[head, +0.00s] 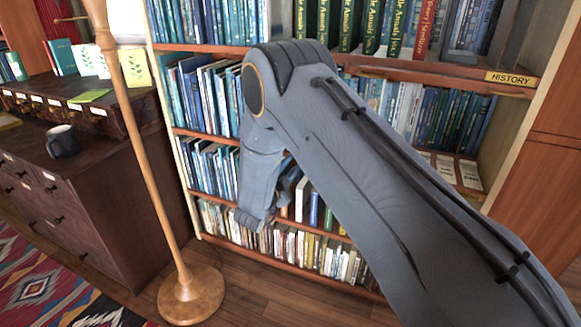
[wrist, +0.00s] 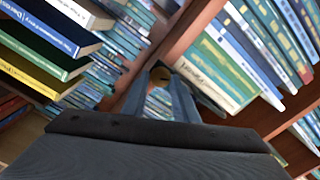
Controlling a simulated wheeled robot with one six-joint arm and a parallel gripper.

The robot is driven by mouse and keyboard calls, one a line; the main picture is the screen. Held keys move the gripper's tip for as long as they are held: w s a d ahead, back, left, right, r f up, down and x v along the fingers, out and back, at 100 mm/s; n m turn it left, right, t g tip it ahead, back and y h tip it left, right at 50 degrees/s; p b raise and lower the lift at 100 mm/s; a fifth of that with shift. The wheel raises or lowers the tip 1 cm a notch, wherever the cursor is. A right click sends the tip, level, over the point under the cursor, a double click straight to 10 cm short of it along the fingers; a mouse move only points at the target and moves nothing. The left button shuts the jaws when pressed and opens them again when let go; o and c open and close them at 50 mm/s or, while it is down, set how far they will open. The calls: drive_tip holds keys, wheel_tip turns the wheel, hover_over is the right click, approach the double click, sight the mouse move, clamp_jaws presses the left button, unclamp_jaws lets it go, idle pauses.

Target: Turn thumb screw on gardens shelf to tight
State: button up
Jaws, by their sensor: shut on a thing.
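In the wrist view my gripper (wrist: 161,78) reaches forward with its two grey fingers closed around a small round, dark brass-coloured thumb screw (wrist: 160,73). The screw sits at the wooden shelf edge (wrist: 188,32), between rows of books. The fingertips hide part of the screw, and I cannot read how far it is turned. In the head view my arm bends down in front of the bookcase, and the fingertips and the screw are hidden. No gardens label can be read in either view.
Books fill the bookcase (head: 180,131) above and below the gripper. A HISTORY label (head: 512,79) marks an upper shelf. A wooden pole on a round base (head: 191,296) stands left of my arm. A dark drawer cabinet (head: 110,195) with a mug (head: 62,142) is further left.

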drive_tip(key=shift+f+m, duration=0.1)
drive_tip(key=shift+m, duration=2.1)
drive_tip(key=o, duration=1)
drive_tip(key=v, duration=0.8)
